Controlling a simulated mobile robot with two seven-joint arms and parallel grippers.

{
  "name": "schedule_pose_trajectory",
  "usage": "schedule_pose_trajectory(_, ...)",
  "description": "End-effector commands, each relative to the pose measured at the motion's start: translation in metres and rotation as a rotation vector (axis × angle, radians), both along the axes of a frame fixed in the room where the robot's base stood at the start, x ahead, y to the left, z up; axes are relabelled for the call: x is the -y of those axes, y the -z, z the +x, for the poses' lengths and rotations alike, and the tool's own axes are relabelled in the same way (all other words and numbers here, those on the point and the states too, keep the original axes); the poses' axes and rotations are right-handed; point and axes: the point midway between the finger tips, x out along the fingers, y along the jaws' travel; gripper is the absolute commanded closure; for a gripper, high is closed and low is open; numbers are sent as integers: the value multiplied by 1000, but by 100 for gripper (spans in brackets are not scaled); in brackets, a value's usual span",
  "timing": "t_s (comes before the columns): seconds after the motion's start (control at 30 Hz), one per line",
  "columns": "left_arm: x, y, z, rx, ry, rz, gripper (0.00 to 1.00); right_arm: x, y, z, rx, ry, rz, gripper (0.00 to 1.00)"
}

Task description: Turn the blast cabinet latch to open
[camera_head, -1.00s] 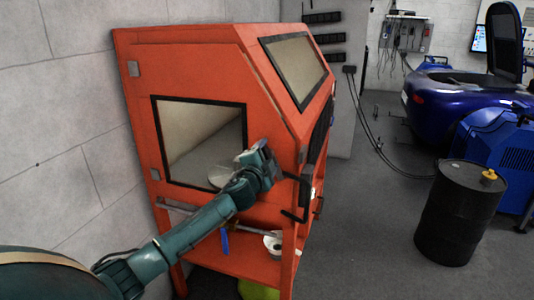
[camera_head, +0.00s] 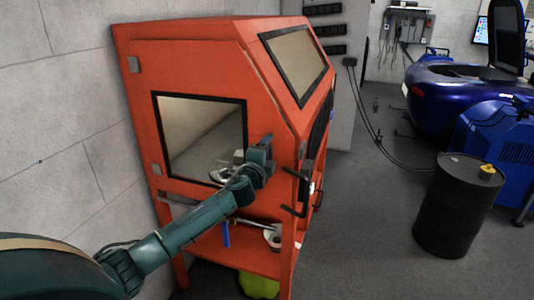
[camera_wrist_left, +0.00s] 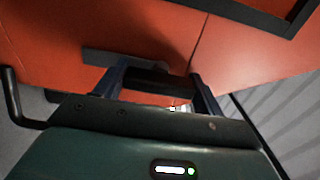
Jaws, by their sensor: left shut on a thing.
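The orange blast cabinet (camera_head: 190,60) stands against the left wall, with a dark-framed window in its side door. My left gripper (camera_head: 268,150) is at the right edge of that door, beside the window, and hides most of the latch in the head view. In the left wrist view, my left gripper (camera_wrist_left: 160,88) has its two fingers on either side of a dark bar (camera_wrist_left: 155,78), which looks like the latch handle. It is shut on it. A grey strip (camera_wrist_left: 125,57) lies on the orange panel just beyond. My right gripper is not in view.
A black bent handle (camera_head: 298,178) juts from the cabinet just right of my gripper; a similar bar shows in the wrist view (camera_wrist_left: 12,100). A black barrel (camera_head: 456,212) and blue machine (camera_head: 500,145) stand to the right. The floor between is mostly clear.

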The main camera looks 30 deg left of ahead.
Motion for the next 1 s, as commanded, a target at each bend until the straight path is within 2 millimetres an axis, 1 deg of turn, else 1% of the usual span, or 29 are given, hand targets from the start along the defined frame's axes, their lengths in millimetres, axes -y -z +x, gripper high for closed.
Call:
schedule_pose_trajectory(0.2, 0, 0, 0, -2, 1, 7, 54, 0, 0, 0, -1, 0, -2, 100)
schedule_pose_trajectory(0.23, 0, 0, 0, -2, 1, 8, 29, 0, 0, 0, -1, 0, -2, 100)
schedule_pose_trajectory(0.47, 0, 0, 0, -1, 0, 5, 10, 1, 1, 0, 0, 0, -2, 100)
schedule_pose_trajectory(0.5, 0, 0, 0, -1, 0, 4, 9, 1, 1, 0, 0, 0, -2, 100)
schedule_pose_trajectory(0.77, 0, 0, -2, -1, 0, 3, 9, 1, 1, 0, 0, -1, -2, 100)
schedule_pose_trajectory(0.87, 1, 1, -8, -1, -1, 3, 9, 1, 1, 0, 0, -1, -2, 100)
schedule_pose_trajectory(1.0, 7, 1, -28, -2, 2, 5, 9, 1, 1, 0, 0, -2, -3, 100)
